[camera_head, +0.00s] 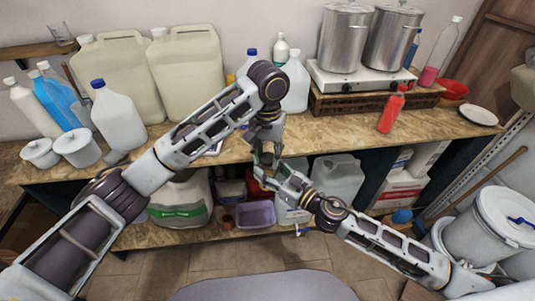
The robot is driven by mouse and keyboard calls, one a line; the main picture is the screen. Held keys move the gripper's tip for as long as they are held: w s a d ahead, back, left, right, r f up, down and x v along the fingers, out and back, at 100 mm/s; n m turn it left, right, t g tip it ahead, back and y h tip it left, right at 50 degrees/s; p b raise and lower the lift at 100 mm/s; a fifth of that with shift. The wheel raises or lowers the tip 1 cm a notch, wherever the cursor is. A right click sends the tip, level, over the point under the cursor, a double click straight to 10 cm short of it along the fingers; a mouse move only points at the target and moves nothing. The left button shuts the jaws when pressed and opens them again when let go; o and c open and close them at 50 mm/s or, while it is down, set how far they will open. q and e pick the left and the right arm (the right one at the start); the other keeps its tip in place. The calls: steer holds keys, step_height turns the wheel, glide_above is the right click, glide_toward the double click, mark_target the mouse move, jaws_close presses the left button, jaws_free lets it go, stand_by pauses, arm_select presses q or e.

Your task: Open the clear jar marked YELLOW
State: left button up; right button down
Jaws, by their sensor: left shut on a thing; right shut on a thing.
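A small clear jar (266,159) is held in the air in front of the counter, mostly hidden by my grippers. Its marking cannot be read at this size. My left gripper (267,150) points down and is shut on the upper part of the jar. My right gripper (264,172) reaches in from the lower right and is shut on the lower part of the jar. The two grippers' fingertips are close together, one above the other. Whether the lid is loose cannot be told.
A wooden counter (335,127) carries large jugs, bottles and white tubs at left. Two steel pots (345,40) stand on a hot plate at right, with a red bottle (391,110) in front. A lower shelf holds a purple basin (256,214). A white drum (490,220) stands at right.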

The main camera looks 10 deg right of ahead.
arm_select(q)
steer(key=n, duration=0.3)
steer(key=shift+n, duration=0.4)
steer(key=n, duration=0.3)
steer(key=shift+n, duration=0.4)
steer(key=n, duration=0.7)
steer(key=shift+w+r, duration=0.1)
steer(key=shift+r, duration=1.15)
stand_by(0.7)
steer(key=shift+r, duration=1.9)
steer(key=shift+m, duration=0.4)
